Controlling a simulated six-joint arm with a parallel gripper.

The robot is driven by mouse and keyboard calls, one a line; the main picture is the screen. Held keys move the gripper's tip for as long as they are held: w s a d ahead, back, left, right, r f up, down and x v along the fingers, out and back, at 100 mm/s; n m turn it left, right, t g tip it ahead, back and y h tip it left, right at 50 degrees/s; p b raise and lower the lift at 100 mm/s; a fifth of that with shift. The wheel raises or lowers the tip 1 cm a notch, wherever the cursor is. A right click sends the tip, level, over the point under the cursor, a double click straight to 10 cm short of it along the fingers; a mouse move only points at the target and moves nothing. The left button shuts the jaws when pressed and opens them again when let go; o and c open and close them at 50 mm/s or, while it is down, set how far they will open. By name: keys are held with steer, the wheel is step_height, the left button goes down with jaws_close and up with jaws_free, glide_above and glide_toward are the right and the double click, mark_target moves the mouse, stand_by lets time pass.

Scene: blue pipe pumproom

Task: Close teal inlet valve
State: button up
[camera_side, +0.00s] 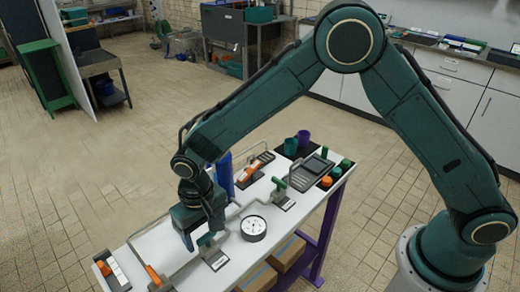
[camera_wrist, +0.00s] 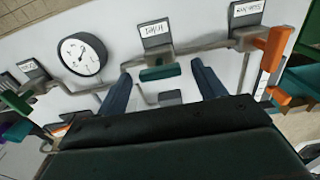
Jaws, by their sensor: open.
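The teal inlet valve handle (camera_wrist: 160,73) sits on a pipe in the wrist view, below a tag (camera_wrist: 155,32) that reads INLET. Its short bar lies roughly crosswise in the picture. My gripper (camera_wrist: 160,88) is open, with one blue-grey finger on each side of the handle and gaps between. No contact shows. In the side view my gripper (camera_side: 202,233) points down over the teal handle (camera_side: 206,239), at the front part of the white bench. The valve's lower body is partly hidden.
A round gauge (camera_side: 253,228) stands right of the valve. A green handle (camera_side: 280,184) is farther back. Orange handles (camera_side: 155,275) stand at the bench's near end; one (camera_wrist: 275,60) is near my right finger in the wrist view. A blue cylinder (camera_side: 225,175) stands behind my gripper.

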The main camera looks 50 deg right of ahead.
steer(key=c, duration=1)
steer(key=shift+m, duration=0.5)
steer(key=m, duration=0.3)
steer(key=shift+m, duration=0.4)
steer(key=m, duration=1.3)
steer(key=shift+o, duration=0.2)
steer(key=shift+m, duration=0.3)
